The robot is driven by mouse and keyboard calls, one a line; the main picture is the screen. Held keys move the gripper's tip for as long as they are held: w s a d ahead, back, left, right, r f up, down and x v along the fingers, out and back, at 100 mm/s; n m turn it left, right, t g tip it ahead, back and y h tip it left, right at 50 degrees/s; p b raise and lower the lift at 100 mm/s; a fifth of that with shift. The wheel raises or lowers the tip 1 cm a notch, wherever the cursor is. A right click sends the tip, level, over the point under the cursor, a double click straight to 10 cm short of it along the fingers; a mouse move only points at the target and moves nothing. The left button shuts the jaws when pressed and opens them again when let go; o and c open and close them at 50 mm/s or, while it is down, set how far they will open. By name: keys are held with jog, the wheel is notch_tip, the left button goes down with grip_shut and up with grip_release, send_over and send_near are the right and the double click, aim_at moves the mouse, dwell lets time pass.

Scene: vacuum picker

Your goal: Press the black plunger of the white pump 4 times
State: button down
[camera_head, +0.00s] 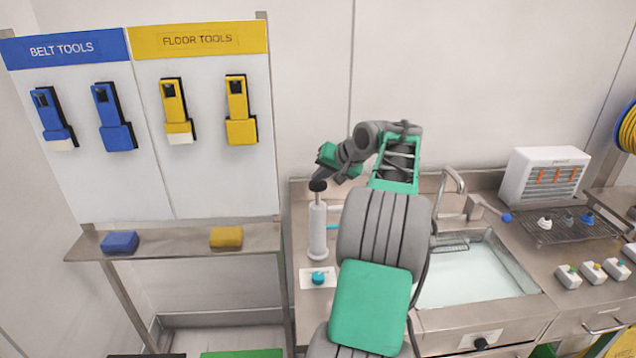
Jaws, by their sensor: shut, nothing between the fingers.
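The white pump (318,228) stands upright on the steel counter, left of the sink. Its black plunger (318,186) tops a short rod above the white cylinder. My gripper (319,177) is shut and empty, at the plunger's top. It comes down from the upper right on my green and grey arm. Whether the fingertips touch the plunger or hang just above it, I cannot tell. The pump's right side is close to my arm's large grey link.
A white plate with a blue knob (318,278) lies in front of the pump. The sink (470,278) and its faucet (452,185) are to the right, partly behind my arm. A tool board (170,190) and shelf stand at left.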

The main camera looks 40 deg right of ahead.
aim_at(321, 185)
jog(key=shift+f+b, duration=1)
jog(key=shift+f, duration=0.8)
dwell(1.0)
jog(key=shift+r+p, duration=2.6)
jog(key=shift+r, duration=0.05)
jog(key=shift+r+p, duration=0.9)
jog(key=shift+r, duration=1.6)
